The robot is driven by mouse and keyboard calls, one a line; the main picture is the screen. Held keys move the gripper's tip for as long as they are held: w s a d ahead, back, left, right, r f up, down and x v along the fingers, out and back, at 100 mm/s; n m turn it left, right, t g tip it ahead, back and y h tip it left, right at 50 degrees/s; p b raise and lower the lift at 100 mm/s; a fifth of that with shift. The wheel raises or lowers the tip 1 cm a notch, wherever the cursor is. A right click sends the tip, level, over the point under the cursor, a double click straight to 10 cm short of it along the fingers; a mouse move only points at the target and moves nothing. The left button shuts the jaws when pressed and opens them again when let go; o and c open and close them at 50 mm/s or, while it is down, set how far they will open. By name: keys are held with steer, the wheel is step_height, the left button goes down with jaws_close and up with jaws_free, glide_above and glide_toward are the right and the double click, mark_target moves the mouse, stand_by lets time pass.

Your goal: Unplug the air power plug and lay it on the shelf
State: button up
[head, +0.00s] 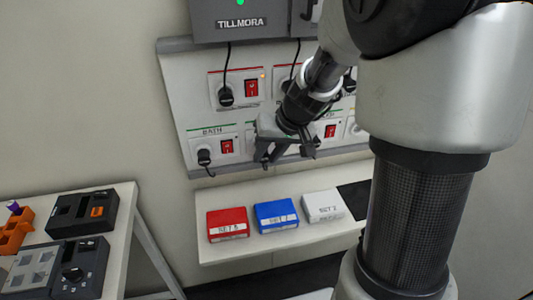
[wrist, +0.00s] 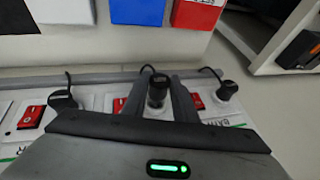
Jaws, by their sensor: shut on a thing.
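My gripper (head: 287,156) is in front of the lower row of sockets on the wall panel (head: 183,105). In the wrist view its two fingers (wrist: 158,100) are closed around a black plug (wrist: 157,88) with a dark cord. I cannot read its label, and the head view hides it behind the gripper. I cannot tell whether it is still seated in its socket. The white shelf (head: 290,240) is below the panel and holds a red box (head: 228,228), a blue box (head: 276,221) and a white box (head: 323,210).
Other black plugs sit on the panel: the BATH plug (head: 204,157) and an upper-left plug (head: 226,96), beside red switches. A grey TILLMORA unit (head: 240,12) is above. A side table (head: 118,215) with devices stands at left. The shelf's front strip is bare.

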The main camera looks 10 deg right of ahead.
steer(key=shift+s, duration=0.15)
steer(key=shift+s+b, duration=0.6)
steer(key=shift+s, duration=0.75)
